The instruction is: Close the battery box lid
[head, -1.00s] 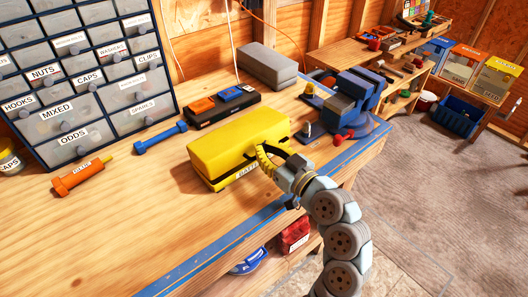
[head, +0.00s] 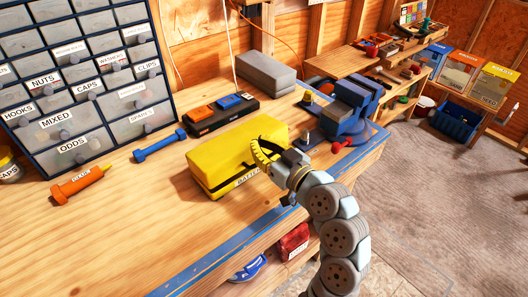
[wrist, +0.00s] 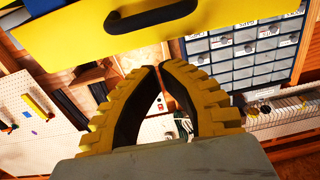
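The yellow battery box (head: 225,162) sits on the workbench in the head view, a dark seam running between its lid and its lower body. I cannot tell whether the lid is fully seated. The box's front label is partly hidden by my gripper. My gripper (head: 258,152) is at the front right of the box, its yellow ribbed fingers close to the lid; contact is unclear. In the wrist view, my gripper (wrist: 158,68) has its fingertips nearly together with nothing between them. A yellow panel of the box (wrist: 75,38) with a black handle (wrist: 150,17) lies above the fingertips.
A blue dumbbell-shaped tool (head: 158,145), an orange glue tube (head: 78,185) and a black tray (head: 222,113) lie left of and behind the box. A grey block (head: 265,72) stands behind; a blue vise (head: 350,108) is at the right. The bench's front left is clear.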

